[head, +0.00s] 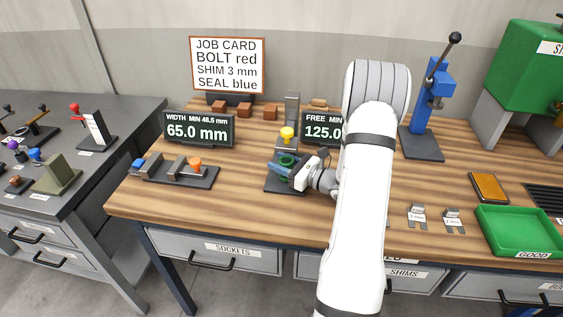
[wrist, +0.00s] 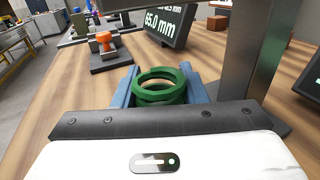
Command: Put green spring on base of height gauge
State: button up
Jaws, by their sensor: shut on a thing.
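The green spring (head: 287,158) is a short coil, also large in the wrist view (wrist: 160,84). My gripper (head: 285,172) is shut on it, with one blue-grey finger on each side of the coil in the wrist view. The height gauge has a dark flat base (head: 272,187), a grey upright column (head: 292,108) and a yellow knob (head: 287,132). The spring is over the base, in front of the column and below the knob. My gripper hides part of the base, and I cannot tell whether the spring touches it.
The width gauge with its orange knob (head: 195,162) stands to the left, under a 65.0 mm display (head: 199,129). A second display (head: 322,131) is partly behind my arm. A blue press (head: 424,110) and green tray (head: 520,231) stand right. The front left tabletop is clear.

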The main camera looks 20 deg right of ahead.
jog(key=shift+f, duration=0.1)
jog(key=o, duration=0.8)
jog(key=shift+f, duration=0.15)
jog(key=o, duration=0.5)
jog(key=shift+c, duration=0.2)
